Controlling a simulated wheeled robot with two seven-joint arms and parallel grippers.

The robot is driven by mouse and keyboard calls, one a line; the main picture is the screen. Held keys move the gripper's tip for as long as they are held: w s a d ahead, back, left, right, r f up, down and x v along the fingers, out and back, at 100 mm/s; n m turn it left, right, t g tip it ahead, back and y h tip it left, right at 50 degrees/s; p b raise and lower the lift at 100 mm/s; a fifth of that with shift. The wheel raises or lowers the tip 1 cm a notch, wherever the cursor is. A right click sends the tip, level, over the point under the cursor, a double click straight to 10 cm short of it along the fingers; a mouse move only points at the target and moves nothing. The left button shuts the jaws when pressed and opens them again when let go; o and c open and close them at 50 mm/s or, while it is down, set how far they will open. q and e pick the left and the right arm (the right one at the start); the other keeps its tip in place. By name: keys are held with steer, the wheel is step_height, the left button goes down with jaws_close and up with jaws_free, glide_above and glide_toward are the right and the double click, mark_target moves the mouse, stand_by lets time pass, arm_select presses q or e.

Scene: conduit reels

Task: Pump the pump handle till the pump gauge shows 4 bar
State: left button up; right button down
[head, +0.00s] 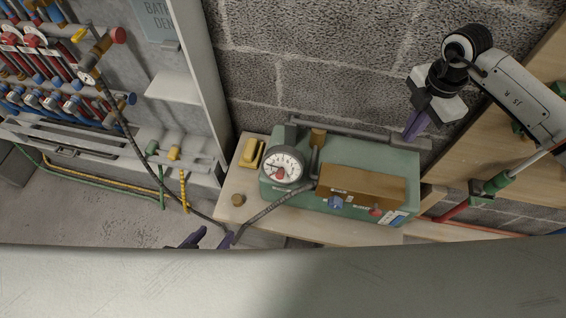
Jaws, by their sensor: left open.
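The green test pump (345,155) stands on a wooden bench. Its round white pump gauge (282,167) faces up at the left end; the needle's reading is too small to tell. The pump handle (360,132), a long grey bar, lies along the pump's back edge, its grip end at the right. My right gripper (413,127), with purple fingers, points down just above and behind that grip end; whether it touches is unclear. Its finger gap cannot be made out. My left gripper (210,239) is open, low at the bench's front-left, partly hidden by a pale surface in the foreground.
A dark hose (275,204) runs from the pump toward my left gripper, and another goes up to the manifold cabinet (212,90) at left. A yellow object (251,153) and a small brass fitting (238,199) lie on the bench (300,229). A block wall stands behind.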

steer(key=shift+a+f, duration=0.1)
steer(key=shift+a, duration=0.05)
step_height(320, 180, up, 6)
steer(key=p, duration=0.5)
arm_select(q)
step_height(320, 180, up, 8)
steer(key=p, duration=0.3)
steer(key=shift+a+f, duration=0.15)
steer(key=shift+a, duration=0.15)
arm_select(e)
steer(key=r, duration=0.4)
steer(key=shift+d+r, duration=0.15)
steer(key=shift+d, duration=0.05)
arm_select(q)
steer(key=shift+s+f, duration=0.15)
